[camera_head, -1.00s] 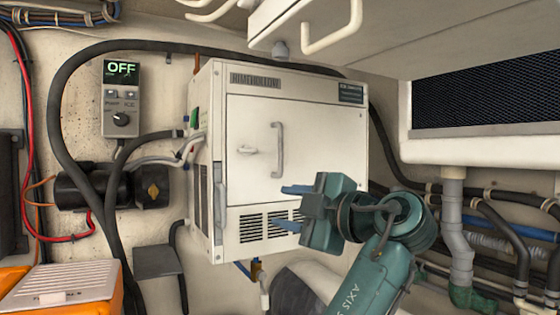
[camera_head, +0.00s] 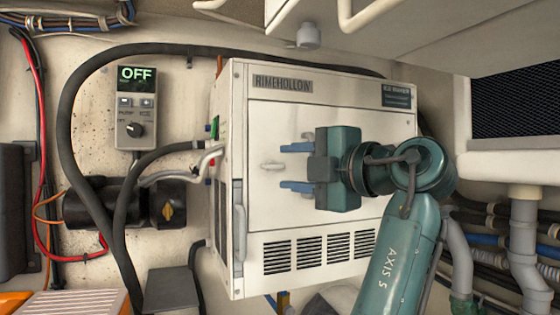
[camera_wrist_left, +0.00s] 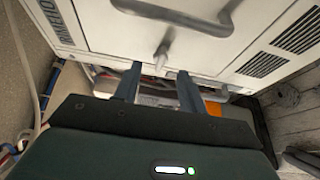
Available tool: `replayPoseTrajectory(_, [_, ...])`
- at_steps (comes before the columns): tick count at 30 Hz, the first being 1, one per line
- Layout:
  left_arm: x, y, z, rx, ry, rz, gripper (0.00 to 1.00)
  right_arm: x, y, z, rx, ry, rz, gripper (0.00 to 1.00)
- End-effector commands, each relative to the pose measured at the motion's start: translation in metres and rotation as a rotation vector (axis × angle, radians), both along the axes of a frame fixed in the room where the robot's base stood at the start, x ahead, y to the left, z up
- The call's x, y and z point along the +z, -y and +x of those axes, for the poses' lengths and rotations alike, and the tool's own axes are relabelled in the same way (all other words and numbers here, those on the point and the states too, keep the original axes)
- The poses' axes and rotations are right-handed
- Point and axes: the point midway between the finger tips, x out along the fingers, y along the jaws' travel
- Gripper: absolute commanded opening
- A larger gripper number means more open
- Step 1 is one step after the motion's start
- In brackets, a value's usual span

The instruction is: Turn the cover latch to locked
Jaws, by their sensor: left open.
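The white RIMEHOLLOW unit has a front cover (camera_head: 268,125) that appears closed. A small light cover latch (camera_head: 271,166) sticks out from it and lies roughly horizontal in the head view. It also shows in the left wrist view (camera_wrist_left: 161,55), beside the cover's bar handle (camera_wrist_left: 190,20). My left gripper (camera_head: 284,167) is open and empty, its two blue fingers one above the other, level with the latch. In the wrist view the fingers (camera_wrist_left: 158,85) point at the unit, with the latch just beyond their tips. In the head view the gripper mostly hides the handle. My right gripper is out of view.
A control box (camera_head: 136,108) reading OFF hangs on the wall at left. Thick black hoses (camera_head: 75,120) loop around the unit. A white cabinet (camera_head: 420,35) overhangs at upper right, and grey pipes (camera_head: 525,230) run below it.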

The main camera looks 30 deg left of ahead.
Motion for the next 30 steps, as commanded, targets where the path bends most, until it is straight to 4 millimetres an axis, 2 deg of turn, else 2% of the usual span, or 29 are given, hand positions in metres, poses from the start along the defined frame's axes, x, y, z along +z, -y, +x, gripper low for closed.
replayPoseTrajectory(3, [0.001, -0.018, 0.006, 0.002, -0.001, -0.001, 0.41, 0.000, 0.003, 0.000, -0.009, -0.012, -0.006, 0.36])
replayPoseTrajectory(6, [0.001, -0.027, 0.009, 0.001, -0.001, -0.001, 0.41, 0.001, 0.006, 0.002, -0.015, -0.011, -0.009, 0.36])
replayPoseTrajectory(18, [0.000, -0.034, 0.012, 0.000, 0.000, 0.001, 0.41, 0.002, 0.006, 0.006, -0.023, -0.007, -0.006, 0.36])
replayPoseTrajectory(30, [0.000, -0.034, 0.012, 0.000, 0.000, 0.001, 0.08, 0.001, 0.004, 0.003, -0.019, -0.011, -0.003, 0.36])
